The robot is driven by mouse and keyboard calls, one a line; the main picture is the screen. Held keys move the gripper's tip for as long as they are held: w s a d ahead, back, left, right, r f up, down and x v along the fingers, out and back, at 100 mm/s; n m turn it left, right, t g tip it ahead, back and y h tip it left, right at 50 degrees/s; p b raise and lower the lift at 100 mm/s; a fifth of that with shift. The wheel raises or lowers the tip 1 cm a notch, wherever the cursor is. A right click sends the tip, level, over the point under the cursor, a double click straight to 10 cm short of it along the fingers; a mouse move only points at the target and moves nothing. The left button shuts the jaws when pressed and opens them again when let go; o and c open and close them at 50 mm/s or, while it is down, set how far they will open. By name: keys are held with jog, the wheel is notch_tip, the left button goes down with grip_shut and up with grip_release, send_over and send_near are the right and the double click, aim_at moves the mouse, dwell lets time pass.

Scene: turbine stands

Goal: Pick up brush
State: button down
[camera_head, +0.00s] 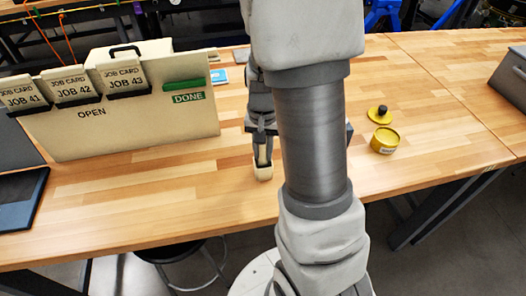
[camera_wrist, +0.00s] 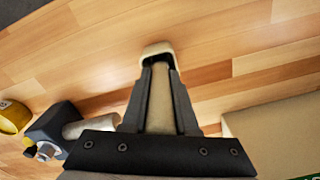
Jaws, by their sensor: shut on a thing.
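The brush shows as a pale handle with a cream end piece (camera_wrist: 157,49) in the wrist view. My gripper (camera_wrist: 161,75) is shut on the handle, one dark finger on each side. In the head view, my gripper (camera_head: 264,145) points down over the bench just left of my arm. The brush's cream end (camera_head: 263,172) shows below the fingertips, at or close above the bench top; I cannot tell whether it touches. My fingers and palm hide part of the handle.
The wooden bench (camera_head: 200,205) is clear in front. A cream job-card board (camera_head: 140,125) stands left of my gripper. A yellow tin (camera_head: 385,140) and its lid (camera_head: 379,114) lie to the right. A dark block with a metal knob (camera_wrist: 55,130) sits near my gripper.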

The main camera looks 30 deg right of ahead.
notch_tip(320, 180, up, 10)
jog(key=shift+r+p, duration=0.1)
jog(key=shift+p, duration=0.4)
jog(key=shift+f, duration=0.2)
dwell(0.5)
